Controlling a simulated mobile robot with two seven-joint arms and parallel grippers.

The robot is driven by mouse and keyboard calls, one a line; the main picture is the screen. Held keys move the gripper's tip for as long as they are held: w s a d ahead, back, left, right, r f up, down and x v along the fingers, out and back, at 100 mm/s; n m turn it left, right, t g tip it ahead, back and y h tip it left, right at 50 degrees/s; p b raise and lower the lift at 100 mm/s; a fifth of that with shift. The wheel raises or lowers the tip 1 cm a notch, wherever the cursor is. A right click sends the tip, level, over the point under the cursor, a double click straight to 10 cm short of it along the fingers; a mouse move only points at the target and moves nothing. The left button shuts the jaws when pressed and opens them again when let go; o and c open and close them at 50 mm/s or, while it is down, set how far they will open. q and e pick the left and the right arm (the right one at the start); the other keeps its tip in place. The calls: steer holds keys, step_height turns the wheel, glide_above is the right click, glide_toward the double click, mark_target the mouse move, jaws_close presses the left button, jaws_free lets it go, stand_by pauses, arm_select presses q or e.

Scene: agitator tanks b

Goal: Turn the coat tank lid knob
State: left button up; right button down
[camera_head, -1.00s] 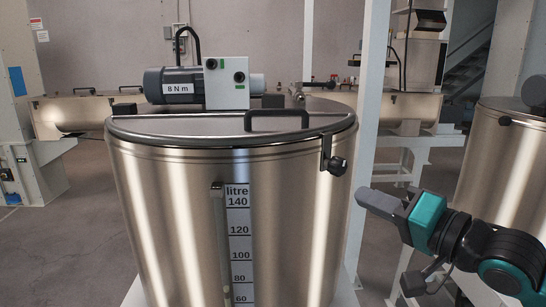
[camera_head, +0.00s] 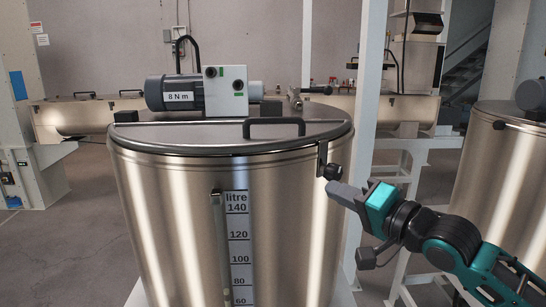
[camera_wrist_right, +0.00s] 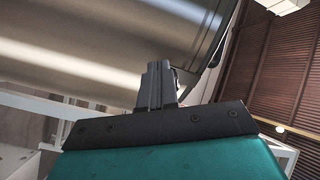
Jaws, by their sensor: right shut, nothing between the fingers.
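The steel tank (camera_head: 180,215) stands upright in the middle of the head view, with its lid (camera_head: 200,133) down on the rim. The dark lid knob (camera_head: 332,172) sits on a bracket (camera_head: 322,155) at the tank's right front edge. My right gripper (camera_head: 334,191) is shut and empty, its fingertips just below the knob; I cannot tell whether they touch it. In the right wrist view the closed fingers (camera_wrist_right: 158,84) point toward the tank wall (camera_wrist_right: 90,50), and the knob is not clearly seen. My left gripper is not in view.
A motor unit (camera_head: 205,90) and a black handle (camera_head: 274,127) stand on the lid. A white post (camera_head: 368,100) rises behind the tank's right side. Another tank (camera_head: 508,175) stands at the far right. Open floor (camera_head: 60,245) lies to the left.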

steer(key=shift+w+d+r, duration=0.1)
steer(key=shift+w+r, duration=0.05)
steer(key=shift+r, duration=0.4)
steer(key=shift+r+p, duration=0.1)
steer(key=shift+p, duration=0.75)
steer(key=shift+r, duration=0.2)
stand_by(0.4)
steer(key=shift+a+f, duration=0.1)
steer(key=shift+a, duration=0.1)
steer(key=s+d, duration=0.1)
steer(key=s+f, duration=0.1)
steer(key=s, duration=0.1)
steer(key=s+d, duration=0.1)
steer(key=shift+s+d+f, duration=0.15)
steer(key=shift+s+d, duration=0.2)
steer(key=shift+s, duration=0.05)
